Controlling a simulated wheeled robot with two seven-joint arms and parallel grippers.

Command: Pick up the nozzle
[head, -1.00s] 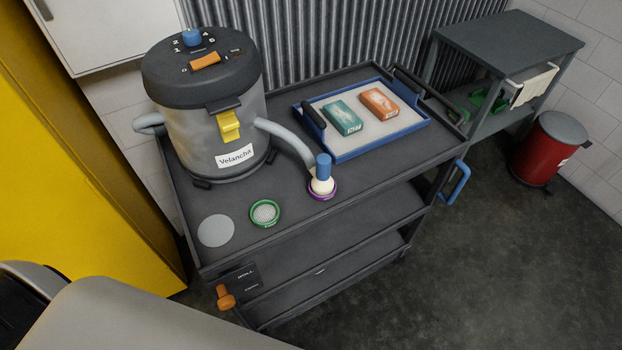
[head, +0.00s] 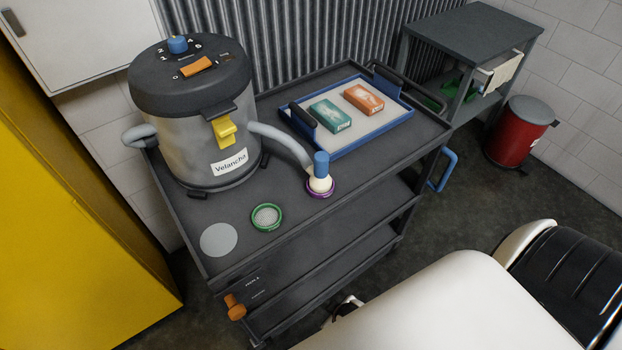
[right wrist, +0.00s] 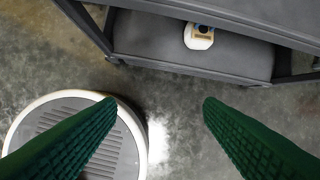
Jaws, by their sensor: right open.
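A green-rimmed mesh ring (head: 267,217) lies flat on the black cart top. Right of it, a purple ring (head: 319,188) sits under the cream, blue-topped end (head: 321,172) of the urn's grey spout. I cannot tell for sure which of these is the nozzle. My right gripper (right wrist: 155,100) is open and empty in the right wrist view, its green ridged fingers wide apart over the floor beside the cart. Neither ring shows in that view. My left gripper is not in view.
The grey urn (head: 205,130) stands on the cart (head: 262,250), with a grey disc (head: 219,240) in front. A blue tray (head: 345,152) holds a teal box (head: 330,115) and an orange box (head: 363,99). A white object (right wrist: 199,36) lies on a lower shelf.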

